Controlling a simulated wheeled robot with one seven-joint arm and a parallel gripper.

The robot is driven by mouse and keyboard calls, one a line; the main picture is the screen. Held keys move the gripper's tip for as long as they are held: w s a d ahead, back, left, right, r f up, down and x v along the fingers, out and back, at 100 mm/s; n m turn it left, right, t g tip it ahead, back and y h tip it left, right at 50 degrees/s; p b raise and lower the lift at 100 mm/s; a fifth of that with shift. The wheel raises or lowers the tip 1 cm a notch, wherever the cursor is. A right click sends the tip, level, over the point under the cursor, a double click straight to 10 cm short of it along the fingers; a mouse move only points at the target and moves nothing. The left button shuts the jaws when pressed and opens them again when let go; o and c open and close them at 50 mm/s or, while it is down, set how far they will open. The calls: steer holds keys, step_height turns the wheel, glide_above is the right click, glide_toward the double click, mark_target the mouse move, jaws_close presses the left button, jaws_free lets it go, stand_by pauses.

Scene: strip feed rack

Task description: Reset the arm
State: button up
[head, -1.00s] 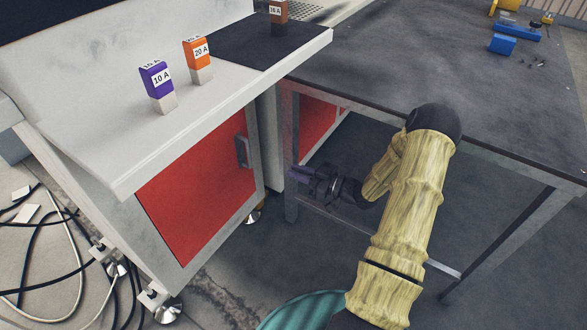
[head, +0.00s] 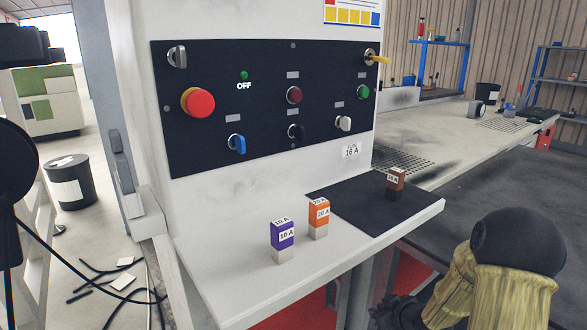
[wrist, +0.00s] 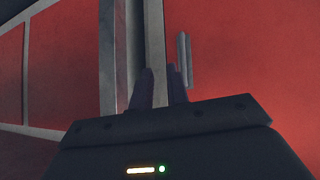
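My arm, in a yellowish sleeve with a black joint (head: 520,243), is folded low at the right of the head view. My gripper is low there, mostly cut off by the lower edge and hidden behind the table edge and my arm. In the wrist view my gripper (wrist: 161,82) shows two dark fingers standing apart with a gap between them. Nothing is held in the gap; a grey post shows behind it. The fingers point toward the grey frame and red panels below the worktop.
A purple 10 A fuse (head: 282,236) and an orange 20 A fuse (head: 319,216) stand on the white ledge (head: 225,282). A brown 16 A fuse (head: 396,180) stands on the dark mat (head: 350,205). Above is a control panel (head: 265,105) with a red button and knobs.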

steer(key=s+a+r+m+g+h+p, duration=0.2)
steer(key=s+a+r+m+g+p, duration=0.15)
steer(key=s+r, duration=0.55)
steer(key=s+a+r+m+g+h+p, duration=0.1)
steer(key=s+a+r+m+g+p, duration=0.3)
steer(key=s, duration=0.9)
step_height(320, 180, up, 39)
steer(key=n+p, duration=0.1)
steer(key=p, duration=3.5)
steer(key=shift+w+a+t, duration=0.15)
steer(key=shift+w+t, duration=0.2)
steer(key=shift+t, duration=0.1)
steer(key=shift+n, duration=0.25)
